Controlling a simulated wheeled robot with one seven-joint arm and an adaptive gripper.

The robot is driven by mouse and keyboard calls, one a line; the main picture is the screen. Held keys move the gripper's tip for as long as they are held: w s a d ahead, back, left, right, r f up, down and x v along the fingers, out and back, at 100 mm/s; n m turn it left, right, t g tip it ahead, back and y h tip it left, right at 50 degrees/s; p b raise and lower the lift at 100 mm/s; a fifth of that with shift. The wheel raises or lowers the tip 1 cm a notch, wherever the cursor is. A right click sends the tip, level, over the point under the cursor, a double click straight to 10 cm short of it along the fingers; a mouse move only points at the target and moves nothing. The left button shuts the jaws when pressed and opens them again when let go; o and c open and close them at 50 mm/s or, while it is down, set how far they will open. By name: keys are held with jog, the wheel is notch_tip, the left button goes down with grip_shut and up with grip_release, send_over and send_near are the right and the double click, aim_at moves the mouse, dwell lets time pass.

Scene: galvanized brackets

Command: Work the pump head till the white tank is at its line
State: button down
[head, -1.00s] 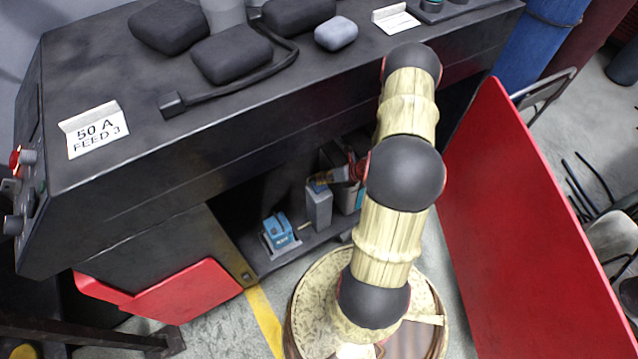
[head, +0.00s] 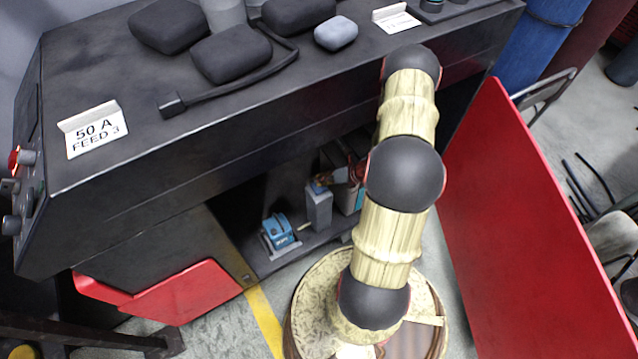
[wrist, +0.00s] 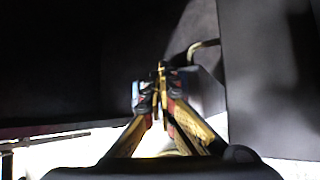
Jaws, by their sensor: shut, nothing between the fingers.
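In the head view, my gripper (head: 322,182) is low inside the dark open bay under the bench, partly hidden by my arm. In the wrist view, the fingertips (wrist: 160,78) meet, shut and empty. A grey upright box (head: 318,207) stands just below the fingertips in the head view; I cannot tell whether they touch it. A blue unit on a grey base (head: 280,232) sits to its left. In the wrist view a bent pipe (wrist: 203,45) shows beyond the fingers. I cannot make out for certain the pump head, the white tank or its line.
The black bench (head: 150,140) overhangs the bay, with dark pads, a cable and a card reading "50 A FEED 3" (head: 94,128) on top. A red panel (head: 540,220) stands close to the right of my arm. A dark wall (wrist: 270,80) is at right in the wrist view.

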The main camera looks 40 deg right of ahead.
jog(key=shift+r+p, duration=1.2)
jog(key=shift+r, duration=0.4)
jog(key=shift+r, duration=0.1)
notch_tip(320, 180, up, 5)
jog(key=p, duration=0.4)
jog(key=shift+s, duration=0.15)
